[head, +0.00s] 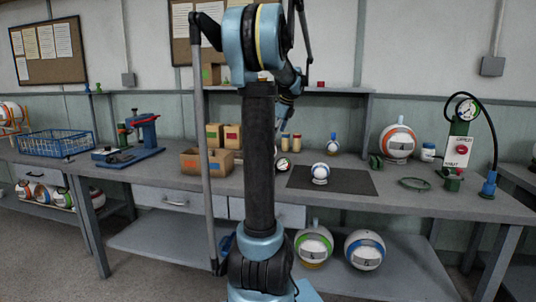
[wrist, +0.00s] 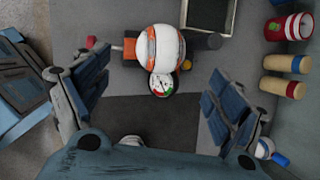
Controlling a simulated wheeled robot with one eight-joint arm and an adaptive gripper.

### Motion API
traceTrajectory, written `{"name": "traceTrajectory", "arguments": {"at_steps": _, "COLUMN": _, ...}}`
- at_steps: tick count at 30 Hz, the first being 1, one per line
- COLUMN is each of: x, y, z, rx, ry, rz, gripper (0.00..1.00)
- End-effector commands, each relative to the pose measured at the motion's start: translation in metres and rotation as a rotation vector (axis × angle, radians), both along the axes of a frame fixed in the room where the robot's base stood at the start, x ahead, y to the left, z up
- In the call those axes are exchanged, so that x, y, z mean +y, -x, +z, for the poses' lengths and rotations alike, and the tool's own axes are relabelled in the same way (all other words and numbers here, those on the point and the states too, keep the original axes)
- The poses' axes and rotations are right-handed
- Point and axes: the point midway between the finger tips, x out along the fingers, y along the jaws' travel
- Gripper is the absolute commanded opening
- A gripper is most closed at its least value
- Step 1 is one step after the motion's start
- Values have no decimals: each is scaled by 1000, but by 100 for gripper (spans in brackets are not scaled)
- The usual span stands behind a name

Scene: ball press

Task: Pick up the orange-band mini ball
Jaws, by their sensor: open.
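The orange-band mini ball (wrist: 166,47) is white with an orange band and lies in the wrist view near the top middle, beyond my fingertips. A small round gauge (wrist: 162,84) sits right beside it. My gripper (wrist: 157,70) is open, with its two blue-padded fingers wide apart to the left and right below the ball. Nothing is between the pads, and I see no contact with the ball. In the head view my arm hides the ball; the gauge (head: 283,164) shows just right of the arm.
A larger orange-band ball (head: 397,141) stands to the right. Cardboard boxes (head: 192,161) are left of my arm. Small cylinders (wrist: 281,88) line the wrist view's right side.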

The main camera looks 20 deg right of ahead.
Motion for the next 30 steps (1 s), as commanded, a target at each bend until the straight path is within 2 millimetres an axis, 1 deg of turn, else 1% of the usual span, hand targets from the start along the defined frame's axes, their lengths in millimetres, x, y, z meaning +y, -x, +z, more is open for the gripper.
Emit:
{"name": "traceTrajectory", "arguments": {"at_steps": 1, "x": 2, "y": -4, "z": -9, "rx": 1, "ry": 0, "rz": 1, "gripper": 88}}
{"name": "traceTrajectory", "arguments": {"at_steps": 3, "x": 3, "y": -9, "z": -20, "rx": 1, "ry": 0, "rz": 1, "gripper": 88}}
{"name": "traceTrajectory", "arguments": {"at_steps": 9, "x": 8, "y": -20, "z": -47, "rx": 0, "ry": 0, "rz": 2, "gripper": 88}}
{"name": "traceTrajectory", "arguments": {"at_steps": 17, "x": 10, "y": -27, "z": -61, "rx": 1, "ry": 1, "rz": 1, "gripper": 88}}
{"name": "traceTrajectory", "arguments": {"at_steps": 24, "x": 13, "y": -41, "z": -89, "rx": 0, "ry": 2, "rz": 3, "gripper": 88}}
{"name": "traceTrajectory", "arguments": {"at_steps": 27, "x": 14, "y": -45, "z": -98, "rx": 0, "ry": 2, "rz": 3, "gripper": 88}}
{"name": "traceTrajectory", "arguments": {"at_steps": 30, "x": 15, "y": -47, "z": -103, "rx": 0, "ry": 1, "rz": 2, "gripper": 88}}
